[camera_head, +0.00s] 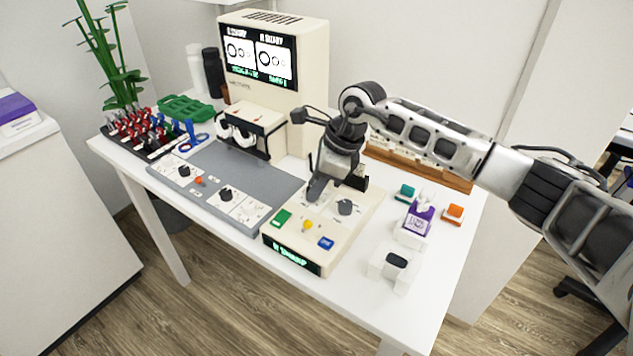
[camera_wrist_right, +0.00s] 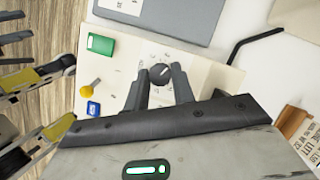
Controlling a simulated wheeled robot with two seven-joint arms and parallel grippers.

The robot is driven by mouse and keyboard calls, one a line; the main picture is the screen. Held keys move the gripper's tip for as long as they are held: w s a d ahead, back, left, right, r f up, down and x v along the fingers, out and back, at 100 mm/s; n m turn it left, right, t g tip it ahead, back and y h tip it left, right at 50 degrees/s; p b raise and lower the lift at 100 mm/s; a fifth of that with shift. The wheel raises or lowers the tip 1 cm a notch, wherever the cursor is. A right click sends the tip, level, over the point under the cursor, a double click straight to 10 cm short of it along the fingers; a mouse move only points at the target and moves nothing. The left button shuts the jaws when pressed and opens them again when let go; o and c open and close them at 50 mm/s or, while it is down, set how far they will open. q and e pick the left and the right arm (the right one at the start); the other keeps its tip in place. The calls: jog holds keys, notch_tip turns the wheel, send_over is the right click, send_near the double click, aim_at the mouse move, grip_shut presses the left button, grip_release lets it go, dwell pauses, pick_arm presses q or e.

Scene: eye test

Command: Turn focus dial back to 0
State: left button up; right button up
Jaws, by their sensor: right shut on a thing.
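A cream control box (camera_head: 292,240) stands near the front of the white table. My right gripper (camera_head: 322,192) reaches down onto its top from the right. In the right wrist view, my right gripper's fingers stand on either side of a round dark dial (camera_wrist_right: 162,72) with a white pointer mark, shut on it. In the head view the gripper hides this dial. Another dark dial (camera_head: 345,207) shows on the box, just right of the gripper. The dial lettering is too small to read, so I cannot tell which is named focus. My left gripper is not in view.
A grey panel (camera_head: 250,175) with small knobs lies left. A cream monitor unit (camera_head: 305,60) stands behind. Small blocks and a purple-white carton (camera_head: 418,218) stand right.

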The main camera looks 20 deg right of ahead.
jog(key=m+t, duration=0.1)
jog(key=m, duration=0.3)
jog(key=shift+s+h, duration=0.1)
jog(key=shift+h, duration=0.3)
jog(key=m+t+h+b, duration=0.1)
jog(key=m, duration=0.2)
jog(key=shift+a+m, duration=0.15)
jog(key=shift+m, duration=0.15)
jog(key=m+h+b, duration=0.1)
jog(key=m, duration=0.1)
jog(key=shift+m+t, duration=0.3)
jog(key=shift+m, duration=0.1)
jog(key=shift+a+m, duration=0.1)
jog(key=shift+m, duration=0.4)
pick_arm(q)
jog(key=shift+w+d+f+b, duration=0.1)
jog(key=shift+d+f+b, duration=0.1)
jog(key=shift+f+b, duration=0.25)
pick_arm(e)
jog(key=shift+s+m+h, duration=0.1)
jog(key=shift+m+h, duration=0.2)
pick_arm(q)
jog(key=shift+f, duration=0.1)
pick_arm(e)
jog(key=o, duration=1)
jog(key=shift+r, duration=0.1)
